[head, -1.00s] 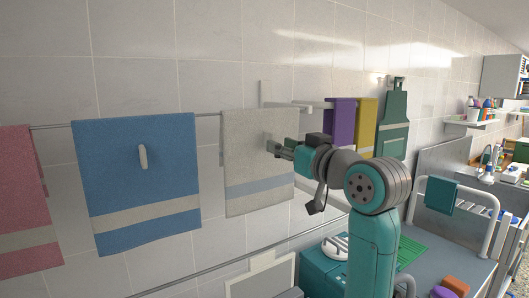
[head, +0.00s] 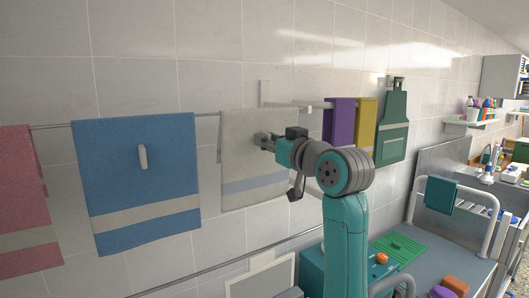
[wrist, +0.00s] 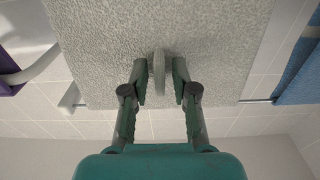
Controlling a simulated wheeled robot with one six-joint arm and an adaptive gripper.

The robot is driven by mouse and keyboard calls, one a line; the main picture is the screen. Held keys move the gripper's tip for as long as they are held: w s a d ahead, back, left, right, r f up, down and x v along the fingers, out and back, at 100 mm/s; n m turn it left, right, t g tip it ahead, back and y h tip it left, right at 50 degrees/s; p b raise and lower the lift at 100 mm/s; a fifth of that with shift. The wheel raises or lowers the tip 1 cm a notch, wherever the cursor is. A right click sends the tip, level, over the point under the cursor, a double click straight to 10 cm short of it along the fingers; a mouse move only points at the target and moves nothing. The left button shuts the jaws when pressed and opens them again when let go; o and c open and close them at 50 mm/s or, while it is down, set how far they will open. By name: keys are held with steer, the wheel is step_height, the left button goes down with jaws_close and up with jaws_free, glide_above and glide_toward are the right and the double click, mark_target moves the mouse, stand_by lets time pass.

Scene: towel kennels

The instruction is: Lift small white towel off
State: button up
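The small white towel (head: 240,165), off-white with a pale blue-grey band low down, hangs on the wall rail beside the blue towel. A light grey upright tab (wrist: 159,75) stands out from its face in the wrist view, where the towel (wrist: 95,45) fills the upper middle. My gripper (head: 263,139) is at the towel's front, in its upper half. In the wrist view my gripper (wrist: 160,80) is open, one finger on each side of the tab, with small gaps showing. In the head view my gripper hides the tab.
A blue towel (head: 138,190) with its own tab and a pink towel (head: 25,215) hang to the left. Purple (head: 338,122) and yellow (head: 366,122) towels and a green apron (head: 392,130) hang to the right. A trolley (head: 440,260) stands below right.

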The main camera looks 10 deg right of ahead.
jaws_close()
steer(key=shift+r, duration=0.1)
